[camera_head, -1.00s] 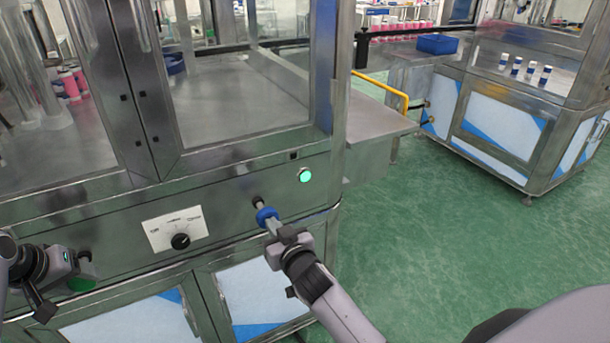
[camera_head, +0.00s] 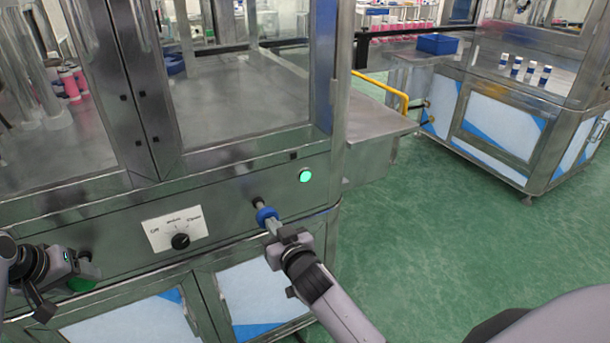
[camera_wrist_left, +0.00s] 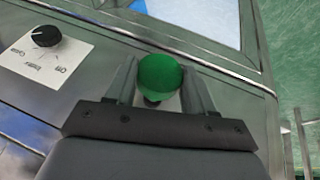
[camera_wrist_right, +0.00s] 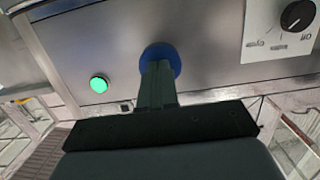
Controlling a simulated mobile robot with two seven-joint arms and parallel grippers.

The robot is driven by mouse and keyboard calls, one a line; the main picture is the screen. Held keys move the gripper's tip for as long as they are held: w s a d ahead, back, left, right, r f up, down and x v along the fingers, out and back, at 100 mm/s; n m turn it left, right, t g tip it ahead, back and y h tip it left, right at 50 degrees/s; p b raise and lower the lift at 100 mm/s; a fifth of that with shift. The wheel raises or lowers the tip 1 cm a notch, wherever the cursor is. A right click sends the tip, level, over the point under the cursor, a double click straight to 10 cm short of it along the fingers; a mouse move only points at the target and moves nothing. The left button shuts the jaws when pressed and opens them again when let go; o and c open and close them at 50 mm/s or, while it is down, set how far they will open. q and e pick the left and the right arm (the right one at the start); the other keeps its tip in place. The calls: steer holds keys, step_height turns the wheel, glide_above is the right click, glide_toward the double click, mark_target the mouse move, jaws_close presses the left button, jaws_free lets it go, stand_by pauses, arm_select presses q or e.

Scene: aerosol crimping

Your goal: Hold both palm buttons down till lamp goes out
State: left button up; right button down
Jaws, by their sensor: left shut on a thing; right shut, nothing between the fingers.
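A green palm button (camera_wrist_left: 160,73) sits between the fingers of my left gripper (camera_wrist_left: 162,85) in the left wrist view. In the head view, the green button (camera_head: 83,285) shows partly behind my left gripper (camera_head: 88,268) at the lower left. A blue palm button (camera_head: 265,215) is on the front panel. My right gripper (camera_head: 278,229) is shut with nothing between its fingers, its tips at the blue button. The right wrist view shows the closed fingers (camera_wrist_right: 158,68) overlapping the blue button (camera_wrist_right: 172,53); depth of press cannot be told. The round lamp (camera_head: 305,175) is lit green.
A selector knob (camera_head: 180,241) on a white plate lies between the two buttons. Glazed doors (camera_head: 235,80) stand above the panel and cupboard doors (camera_head: 245,285) below. Green floor (camera_head: 440,230) is clear at the right, before another machine (camera_head: 500,130).

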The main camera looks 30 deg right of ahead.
arm_select(q)
steer(key=shift+w+r, duration=0.3)
steer(key=shift+r, duration=0.15)
arm_select(e)
steer(key=shift+w+r, duration=0.15)
steer(key=shift+r, duration=0.2)
arm_select(q)
steer(key=shift+w+a+f, duration=0.1)
arm_select(e)
steer(key=shift+s+f, duration=0.15)
steer(key=shift+s, duration=1.1)
steer(key=shift+s+f, duration=0.1)
steer(key=shift+s, duration=1.15)
arm_select(q)
steer(key=shift+f, duration=0.1)
arm_select(e)
steer(key=s, duration=0.6)
steer(key=shift+r, duration=0.4)
